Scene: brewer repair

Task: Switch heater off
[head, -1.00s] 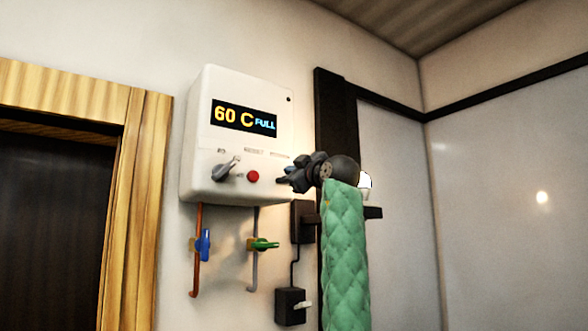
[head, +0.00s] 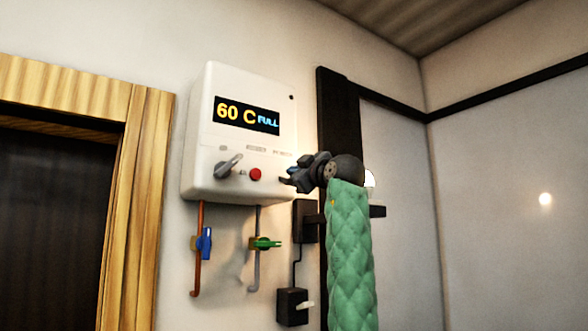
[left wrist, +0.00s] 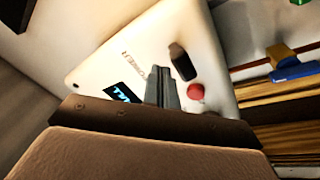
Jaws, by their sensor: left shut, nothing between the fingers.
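The white heater (head: 237,155) hangs on the wall, and its display (head: 246,115) reads "60 C FULL". On its lower front are a grey knob (head: 228,166) and a red button (head: 256,174). My left gripper (head: 284,180) is at the heater's lower right corner, right of the red button, with nothing held. In the left wrist view my left gripper's fingers (left wrist: 162,78) are together. A dark switch (left wrist: 182,62) under the "POWER" label is just beside them, next to the red button (left wrist: 196,91); I cannot tell whether they touch. The knob is hidden there.
A blue-handled valve (head: 204,243) and a green-handled valve (head: 265,243) sit on pipes below the heater. A dark wall box (head: 292,307) is lower right. A wooden door frame (head: 143,210) stands to the left, a dark upright post (head: 337,120) to the right.

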